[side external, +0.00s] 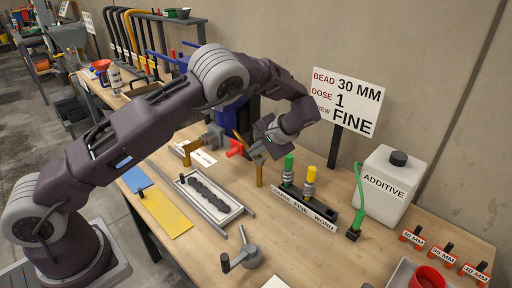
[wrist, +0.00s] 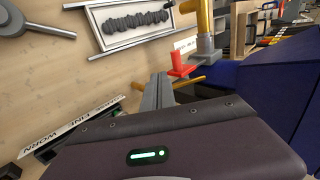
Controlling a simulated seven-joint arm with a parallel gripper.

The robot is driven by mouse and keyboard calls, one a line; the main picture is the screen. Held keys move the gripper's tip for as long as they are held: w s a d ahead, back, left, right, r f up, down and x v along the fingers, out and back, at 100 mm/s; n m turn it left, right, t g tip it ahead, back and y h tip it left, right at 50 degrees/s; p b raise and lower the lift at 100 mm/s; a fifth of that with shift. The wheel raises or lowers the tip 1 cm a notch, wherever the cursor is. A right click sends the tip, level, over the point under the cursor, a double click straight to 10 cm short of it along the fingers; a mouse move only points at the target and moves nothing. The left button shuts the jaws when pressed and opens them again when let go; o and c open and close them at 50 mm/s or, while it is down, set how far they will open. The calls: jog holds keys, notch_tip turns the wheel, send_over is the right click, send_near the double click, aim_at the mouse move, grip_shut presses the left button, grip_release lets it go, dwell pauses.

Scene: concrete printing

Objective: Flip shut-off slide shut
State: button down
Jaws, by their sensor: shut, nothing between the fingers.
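A red handle-like piece (side external: 236,148), which looks like the shut-off slide, sticks out beside a grey fitting (side external: 213,136) with a brass pipe (side external: 190,152). In the wrist view the red piece (wrist: 182,66) stands just beyond my fingertips, next to the grey fitting (wrist: 207,54) and brass pipe (wrist: 204,18). My gripper (side external: 256,152) is shut and empty, just right of the red piece. In the wrist view its fingers (wrist: 158,82) point toward the red piece with a small apparent gap; I cannot tell whether they touch.
A blue body (wrist: 240,85) stands close at the right in the wrist view. A brown-orange rod (wrist: 188,82) passes by my fingers. A tray with a dark bead (side external: 212,197), a rack with green and yellow-topped pieces (side external: 305,207) and an additive jug (side external: 385,187) share the bench.

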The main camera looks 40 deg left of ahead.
aim_at(233, 152)
jog(key=a+f, duration=0.4)
jog(key=a, duration=0.3)
jog(key=shift+a+f, duration=0.2)
jog(key=shift+f, duration=0.15)
jog(key=shift+a, duration=2.6)
jog(key=d, duration=0.1)
jog(key=d+r, duration=0.1)
jog(key=d, duration=0.3)
jog(key=shift+r, duration=0.3)
jog(key=v, duration=0.9)
